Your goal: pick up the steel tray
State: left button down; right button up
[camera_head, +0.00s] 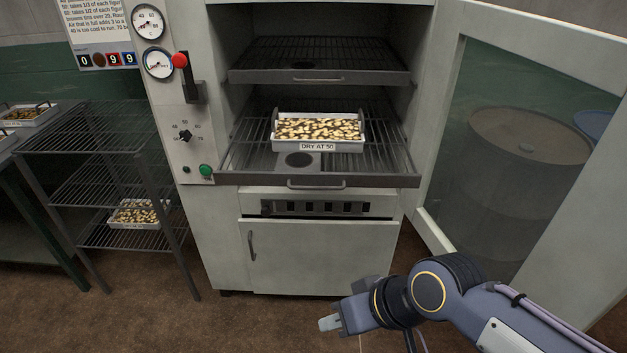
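A pale metal tray (349,146) with a "DRY AT 50" label and dark handles at its two ends sits level on the lower pulled-out wire shelf (385,165) of the drying cabinet. It is full of sliced, brown-edged pieces. My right gripper (330,322) is low in front of the cabinet, below and apart from the tray, pointing left. It is seen from the side, so the gap between its fingers does not show. My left gripper is not in view.
The cabinet door (440,130) with a glass pane stands open on the right. A drum (530,150) shows through the glass. An upper wire shelf (320,76) is empty. At left a wire rack (90,130) holds another filled tray (135,225) low down.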

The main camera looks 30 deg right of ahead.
aim_at(291, 131)
jog(key=i+z, duration=0.15)
jog(key=z, duration=0.3)
jog(key=i+j+z, duration=0.1)
jog(key=z, duration=0.3)
jog(key=i+j+z, duration=0.1)
jog(key=z, duration=0.35)
jog(key=i+j+z, duration=0.1)
jog(key=z, duration=0.35)
